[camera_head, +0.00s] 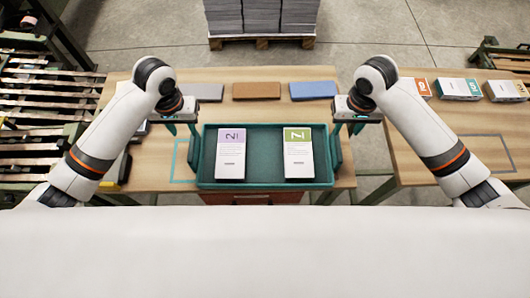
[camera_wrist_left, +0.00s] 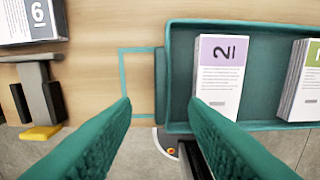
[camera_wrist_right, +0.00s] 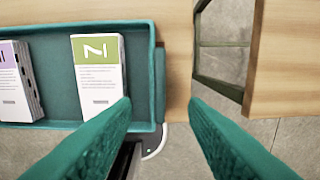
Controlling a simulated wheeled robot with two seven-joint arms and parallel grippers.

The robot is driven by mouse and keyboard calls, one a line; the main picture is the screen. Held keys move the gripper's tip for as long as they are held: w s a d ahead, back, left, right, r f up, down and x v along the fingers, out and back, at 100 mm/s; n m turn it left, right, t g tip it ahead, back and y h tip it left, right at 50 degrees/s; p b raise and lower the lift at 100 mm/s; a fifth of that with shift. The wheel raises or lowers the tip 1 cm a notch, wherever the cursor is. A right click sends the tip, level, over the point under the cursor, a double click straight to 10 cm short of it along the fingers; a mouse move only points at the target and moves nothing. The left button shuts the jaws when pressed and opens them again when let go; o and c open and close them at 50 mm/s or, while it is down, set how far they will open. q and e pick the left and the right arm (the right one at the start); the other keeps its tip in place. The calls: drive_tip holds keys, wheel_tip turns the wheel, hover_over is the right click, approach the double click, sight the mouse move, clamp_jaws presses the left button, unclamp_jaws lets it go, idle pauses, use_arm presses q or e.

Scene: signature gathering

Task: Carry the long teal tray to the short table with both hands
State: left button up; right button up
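The long teal tray (camera_head: 265,184) lies on the middle wooden table (camera_head: 345,172), at its front edge. It holds a purple-topped paper stack (camera_head: 231,154) and a green-topped one (camera_head: 298,154). My left gripper (camera_head: 183,132) is open over the tray's left end; in the left wrist view its fingers (camera_wrist_left: 160,100) stand apart either side of the end handle (camera_wrist_left: 160,85). My right gripper (camera_head: 345,132) is open over the right end, fingers (camera_wrist_right: 160,100) either side of that handle (camera_wrist_right: 159,85). Contact is not visible. I cannot tell which table is the short one.
A separate wooden table (camera_head: 455,135) stands at the right across a gap, with several labelled stacks (camera_head: 458,88) at its back. Grey, brown (camera_head: 256,90) and blue (camera_head: 312,90) blocks lie behind the tray. A blue outline (camera_wrist_left: 122,90) is left of it. Slatted racks (camera_head: 45,95) stand far left.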

sight(191, 144)
use_arm(q)
wheel_tip(191, 144, down, 12)
drive_tip(key=shift+r, duration=0.15)
use_arm(e)
wheel_tip(191, 144, down, 12)
drive_tip(key=shift+r, duration=0.15)
use_arm(q)
drive_tip(key=shift+c, duration=0.6)
use_arm(e)
drive_tip(key=shift+c, duration=0.6)
use_arm(q)
clamp_jaws()
use_arm(e)
clamp_jaws()
use_arm(q)
drive_tip(key=shift+a, duration=0.1)
drive_tip(key=shift+r, duration=0.1)
use_arm(e)
drive_tip(key=shift+r, duration=0.1)
